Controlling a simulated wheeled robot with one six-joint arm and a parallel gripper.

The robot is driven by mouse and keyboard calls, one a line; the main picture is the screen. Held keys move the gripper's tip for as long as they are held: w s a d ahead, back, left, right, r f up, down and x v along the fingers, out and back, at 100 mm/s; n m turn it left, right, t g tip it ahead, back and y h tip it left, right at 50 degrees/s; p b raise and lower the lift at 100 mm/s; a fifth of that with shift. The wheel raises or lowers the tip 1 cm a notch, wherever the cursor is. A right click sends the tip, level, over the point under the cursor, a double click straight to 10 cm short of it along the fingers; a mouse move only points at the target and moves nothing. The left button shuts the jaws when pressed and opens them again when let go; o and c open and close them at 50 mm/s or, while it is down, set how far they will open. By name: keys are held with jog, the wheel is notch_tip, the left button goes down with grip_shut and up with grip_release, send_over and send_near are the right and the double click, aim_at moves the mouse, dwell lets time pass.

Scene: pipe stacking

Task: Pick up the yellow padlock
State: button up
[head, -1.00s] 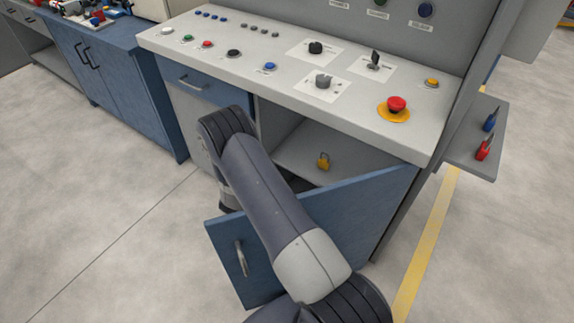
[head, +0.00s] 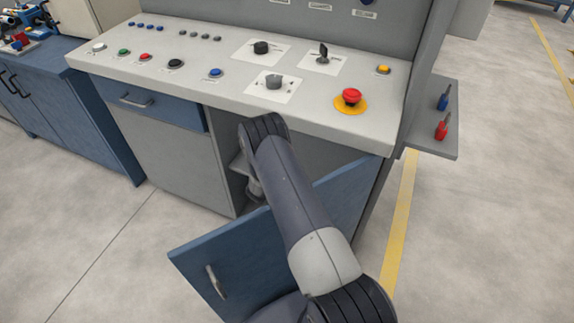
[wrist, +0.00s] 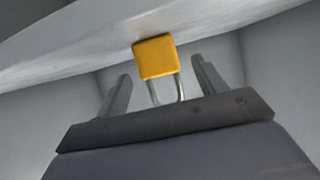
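The yellow padlock (wrist: 155,57) shows in the wrist view, with its grey shackle pointing toward my gripper. It is at a pale grey surface inside the cabinet. My gripper (wrist: 161,68) is open, with one finger on each side of the padlock and visible gaps between. The shackle lies between the fingers, and the body is at about fingertip level. In the head view my arm reaches into the open cabinet under the control desk, and the padlock is hidden there.
The blue cabinet door (head: 240,262) stands open beside and below my arm. The control desk (head: 225,95) overhangs the opening. A side shelf (head: 436,140) with a red and a blue tool is at right. Floor is clear at left.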

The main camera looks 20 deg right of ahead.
jog(key=c, duration=1.1)
jog(key=shift+r, duration=0.1)
